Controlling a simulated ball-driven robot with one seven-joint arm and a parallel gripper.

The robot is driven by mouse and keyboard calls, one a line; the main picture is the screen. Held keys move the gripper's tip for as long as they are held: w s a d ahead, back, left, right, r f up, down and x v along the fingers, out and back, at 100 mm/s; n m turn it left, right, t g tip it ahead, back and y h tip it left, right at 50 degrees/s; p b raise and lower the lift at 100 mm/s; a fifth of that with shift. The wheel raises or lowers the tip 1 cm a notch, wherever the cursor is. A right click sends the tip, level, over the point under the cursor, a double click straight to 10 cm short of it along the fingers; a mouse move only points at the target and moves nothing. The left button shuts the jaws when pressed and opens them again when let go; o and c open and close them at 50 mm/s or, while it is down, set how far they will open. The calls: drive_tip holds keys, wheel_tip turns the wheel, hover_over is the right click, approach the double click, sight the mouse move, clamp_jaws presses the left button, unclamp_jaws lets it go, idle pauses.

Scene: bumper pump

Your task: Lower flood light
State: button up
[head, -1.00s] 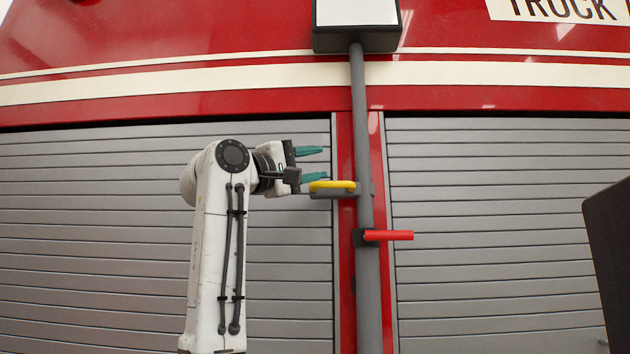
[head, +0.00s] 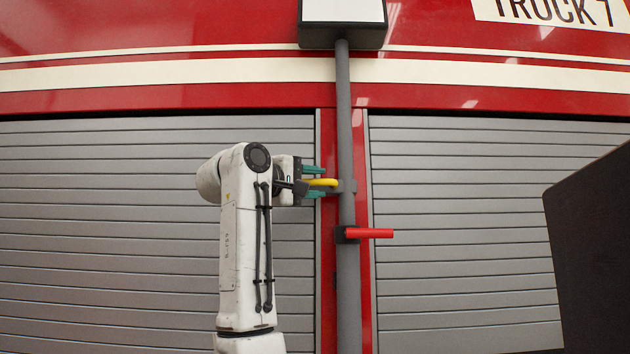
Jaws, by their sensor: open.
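The flood light (head: 342,24) is a dark box with a white face at the top of a grey upright pole (head: 344,120). A yellow handle (head: 326,183) sticks out to the left from a grey bracket (head: 348,186) on the pole. A red lever (head: 368,233) sticks out to the right from a dark collar on the pole, below the yellow handle. My gripper (head: 314,182) is open, with one teal finger above the yellow handle and one below it. Whether the fingers touch the handle cannot be told.
Grey roller shutters (head: 120,240) of a red truck (head: 150,102) stand behind the pole on both sides. A large dark panel (head: 595,255) stands at the right edge. Space right of the red lever is clear up to that panel.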

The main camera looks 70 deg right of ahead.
drive_tip(key=shift+s+d, duration=0.1)
drive_tip(key=shift+d, duration=0.15)
drive_tip(key=shift+c, duration=0.4)
clamp_jaws()
